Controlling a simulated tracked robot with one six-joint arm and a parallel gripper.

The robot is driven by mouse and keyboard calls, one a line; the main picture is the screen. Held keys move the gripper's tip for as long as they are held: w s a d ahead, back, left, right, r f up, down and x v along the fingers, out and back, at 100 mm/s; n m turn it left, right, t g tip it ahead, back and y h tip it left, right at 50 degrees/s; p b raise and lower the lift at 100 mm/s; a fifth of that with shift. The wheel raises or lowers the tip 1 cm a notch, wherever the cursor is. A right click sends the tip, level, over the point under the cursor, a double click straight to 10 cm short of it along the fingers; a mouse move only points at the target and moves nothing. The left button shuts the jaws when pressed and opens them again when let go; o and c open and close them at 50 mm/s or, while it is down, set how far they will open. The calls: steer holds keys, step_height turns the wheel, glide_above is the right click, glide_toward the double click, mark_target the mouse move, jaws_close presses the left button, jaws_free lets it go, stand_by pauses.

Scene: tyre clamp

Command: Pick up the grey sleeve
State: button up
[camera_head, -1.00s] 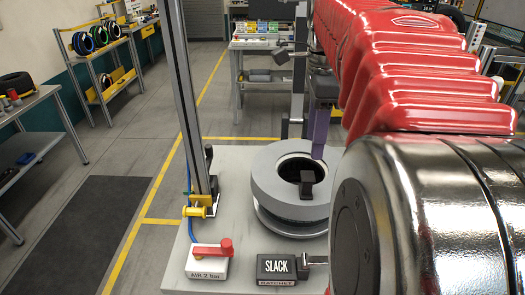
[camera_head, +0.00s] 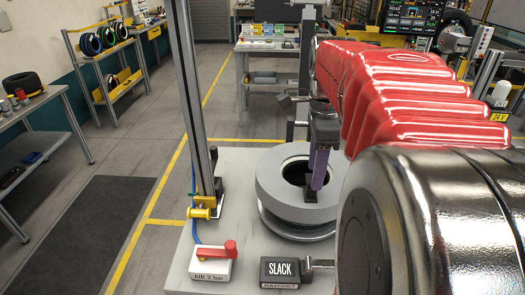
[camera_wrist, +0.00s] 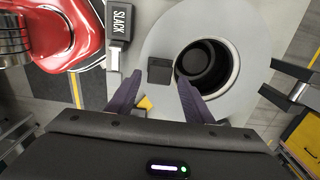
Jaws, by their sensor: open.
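A small dark block (camera_wrist: 160,70) is at the ring's near inner edge, also seen in the head view (camera_head: 309,194). My gripper (camera_head: 319,186) has purple fingers over the ring's opening. In the wrist view its fingers (camera_wrist: 160,82) are apart, with the block between their tips. Contact cannot be told.
An upright post (camera_head: 190,100) with a yellow clamp stands at the bench's left. A black SLACK ratchet box (camera_head: 280,270) and a white air box with a red lever (camera_head: 213,262) sit at the bench front.

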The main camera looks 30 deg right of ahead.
steer(key=f, duration=0.4)
steer(key=shift+a+f, duration=0.2)
steer(key=shift+f, duration=0.2)
steer(key=shift+c, duration=0.4)
jaws_close()
